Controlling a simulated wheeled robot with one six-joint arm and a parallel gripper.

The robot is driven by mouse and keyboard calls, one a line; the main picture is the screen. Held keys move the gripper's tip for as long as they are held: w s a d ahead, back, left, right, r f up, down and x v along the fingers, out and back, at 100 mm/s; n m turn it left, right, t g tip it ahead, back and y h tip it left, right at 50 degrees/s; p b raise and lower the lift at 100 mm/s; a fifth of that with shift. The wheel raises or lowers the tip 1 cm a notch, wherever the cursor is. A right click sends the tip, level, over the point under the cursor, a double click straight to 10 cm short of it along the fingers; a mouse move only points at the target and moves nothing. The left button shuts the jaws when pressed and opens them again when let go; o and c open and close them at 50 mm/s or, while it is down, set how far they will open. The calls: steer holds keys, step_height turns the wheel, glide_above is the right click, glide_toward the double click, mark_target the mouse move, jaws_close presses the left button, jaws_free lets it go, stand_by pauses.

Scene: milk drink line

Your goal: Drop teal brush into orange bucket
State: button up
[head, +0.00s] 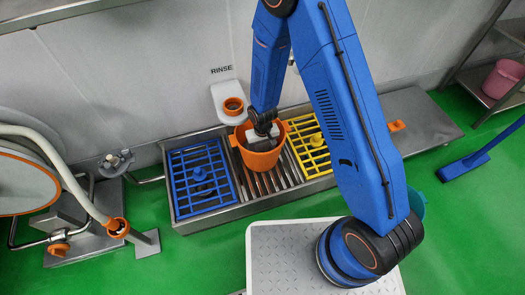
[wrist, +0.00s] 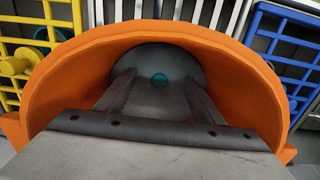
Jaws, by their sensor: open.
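The orange bucket (head: 262,160) stands on the slatted metal rack between the blue and yellow grids. My gripper (head: 265,139) is pointed down into the bucket's mouth. In the wrist view the bucket's orange wall (wrist: 255,75) curves around my gripper (wrist: 160,84). The two dark fingers are apart, with nothing visibly clamped between them. A small round teal spot (wrist: 159,81) shows between the fingers against a dark grey rounded surface deep inside. It may be the end of the teal brush, but I cannot tell. No other part of a brush is clear; my gripper hides much of the bucket's inside.
A blue grid (head: 201,178) lies left of the bucket and a yellow grid (head: 308,145) lies right. A hose stand (head: 116,228) is at the left. A teal container (head: 417,203) is partly hidden behind my arm.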

steer(key=shift+r, duration=0.1)
step_height(320, 180, up, 13)
stand_by(0.7)
stand_by(0.4)
